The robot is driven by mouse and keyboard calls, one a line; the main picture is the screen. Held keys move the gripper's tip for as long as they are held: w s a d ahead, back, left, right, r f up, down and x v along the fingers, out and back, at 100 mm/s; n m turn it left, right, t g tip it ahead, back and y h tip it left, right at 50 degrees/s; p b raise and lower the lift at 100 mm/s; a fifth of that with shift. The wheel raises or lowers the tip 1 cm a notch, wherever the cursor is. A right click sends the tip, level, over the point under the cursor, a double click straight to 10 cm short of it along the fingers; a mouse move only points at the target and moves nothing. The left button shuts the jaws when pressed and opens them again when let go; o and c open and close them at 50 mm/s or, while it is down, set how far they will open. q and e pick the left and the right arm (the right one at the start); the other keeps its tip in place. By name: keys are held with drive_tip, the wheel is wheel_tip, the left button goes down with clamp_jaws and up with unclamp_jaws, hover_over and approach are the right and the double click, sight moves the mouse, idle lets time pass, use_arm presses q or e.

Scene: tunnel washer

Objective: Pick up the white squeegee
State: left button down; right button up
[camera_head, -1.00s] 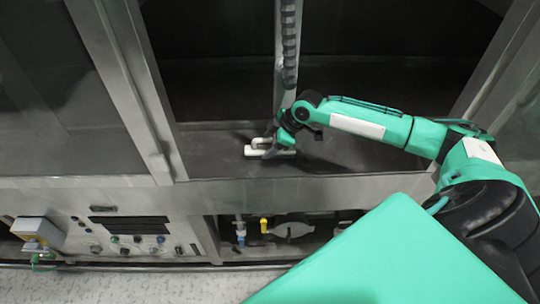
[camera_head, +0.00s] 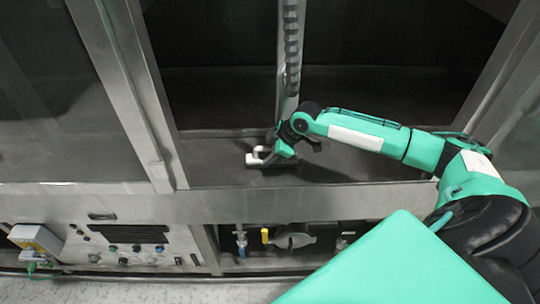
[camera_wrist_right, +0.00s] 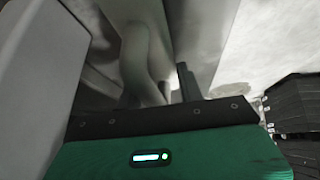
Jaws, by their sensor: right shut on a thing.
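The white squeegee (camera_head: 254,157) is at the front of the washer's open bay, its white end showing to the left of my right gripper (camera_head: 272,152). The gripper is shut on it and hides much of it. In the right wrist view the pale squeegee (camera_wrist_right: 140,60) fills the space in front of the gripper, with the dark fingers (camera_wrist_right: 162,85) around its curved handle part. I cannot tell how far it is off the ledge. My left gripper is not in view.
A vertical metal post with a ribbed hose (camera_head: 290,50) stands right behind the gripper. The grey ledge (camera_head: 215,165) is bare to the left. Metal frame posts (camera_head: 140,95) bound the bay. Below are a control panel (camera_head: 135,245) and a yellow-handled valve (camera_head: 265,236).

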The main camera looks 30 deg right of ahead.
sight(267, 147)
drive_tip(key=shift+r+b, duration=0.3)
drive_tip(key=shift+r, duration=0.3)
wheel_tip(267, 147, up, 2)
drive_tip(key=shift+r+b, duration=0.1)
drive_tip(key=shift+b, duration=0.5)
drive_tip(key=s+a+b, duration=0.4)
drive_tip(key=s+a, duration=0.5)
drive_tip(key=s, duration=0.6)
drive_tip(key=shift+s+a, duration=0.15)
drive_tip(key=shift+a, duration=0.05)
drive_tip(key=o, duration=0.5)
drive_tip(key=c, duration=0.3)
